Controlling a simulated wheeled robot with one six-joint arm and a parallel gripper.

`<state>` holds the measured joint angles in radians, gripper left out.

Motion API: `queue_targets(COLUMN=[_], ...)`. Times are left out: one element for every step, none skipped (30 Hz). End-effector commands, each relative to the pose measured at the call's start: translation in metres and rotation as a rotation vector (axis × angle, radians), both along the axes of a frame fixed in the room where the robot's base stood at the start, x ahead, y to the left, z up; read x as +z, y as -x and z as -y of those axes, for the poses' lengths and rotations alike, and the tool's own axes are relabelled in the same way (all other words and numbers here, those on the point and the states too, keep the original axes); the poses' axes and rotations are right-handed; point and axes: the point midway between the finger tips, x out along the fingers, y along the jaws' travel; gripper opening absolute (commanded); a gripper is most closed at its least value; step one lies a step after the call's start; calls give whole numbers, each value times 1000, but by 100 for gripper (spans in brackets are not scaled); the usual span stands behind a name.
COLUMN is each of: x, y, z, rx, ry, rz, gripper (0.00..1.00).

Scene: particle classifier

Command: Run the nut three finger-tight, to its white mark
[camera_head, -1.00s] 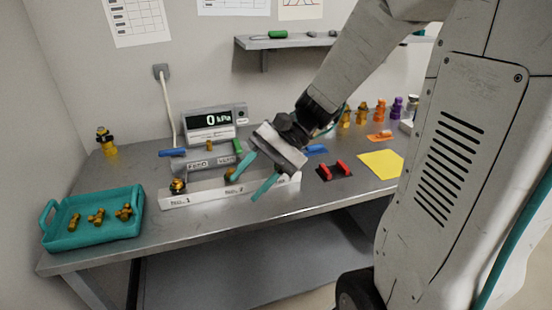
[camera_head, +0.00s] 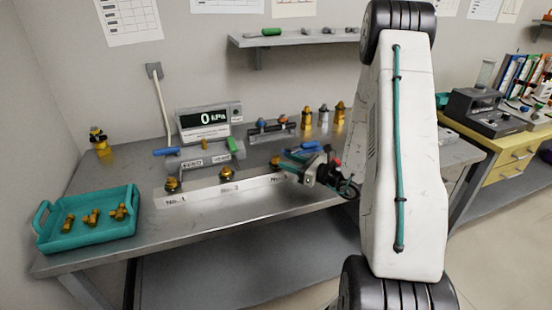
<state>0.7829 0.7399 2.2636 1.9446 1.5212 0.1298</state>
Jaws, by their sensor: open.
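A white rail (camera_head: 205,198) on the bench carries three brass fittings, labelled from No. 1 at the left. The third fitting (camera_head: 275,161) stands at the right end; its nut and white mark are too small to make out. My gripper (camera_head: 284,162) has teal fingers and is at the right end of the rail, close to the third fitting. It is open, its fingers pointing left. I cannot tell whether the fingers are around the fitting or beside it. The second fitting (camera_head: 226,174) and first fitting (camera_head: 172,184) stand clear on the rail.
A gauge box (camera_head: 208,121) reading 0 kPa and a grey manifold (camera_head: 196,161) with blue and green handles stand behind the rail. A teal tray (camera_head: 88,240) with brass fittings is at left. Several fittings stand at the back. My arm hides part of the bench's right side.

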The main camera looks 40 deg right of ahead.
Motion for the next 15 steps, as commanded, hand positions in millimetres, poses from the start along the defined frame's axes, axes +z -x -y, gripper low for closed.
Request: queue_targets(x=[0, 0, 0, 0, 0, 0, 0, 0, 0, 0, 0, 0, 0, 0, 0], y=[-8, -13, -19, -23, -28, -33, -36, -39, -42, -44, -46, -48, -48, -49, -49], z=[-6, -7, -10, -12, -14, -16, -18, -19, -20, -21, -22, -23, -23, -23, -23], rx=[6, 5, 6, 6, 5, 6, 5, 4, 5, 5, 5, 5, 4, 3, 3], ry=[1, 1, 1, 1, 2, 2, 1, 1, 1, 1, 1, 1, 1, 1, 1], rz=[0, 0, -1, -1, 0, 0, -1, -1, -1, -1, -1, -1, -1, -1, -1], gripper=[42, 42, 42, 42, 42, 42, 42, 42, 42, 42, 42, 42, 42, 42, 42])
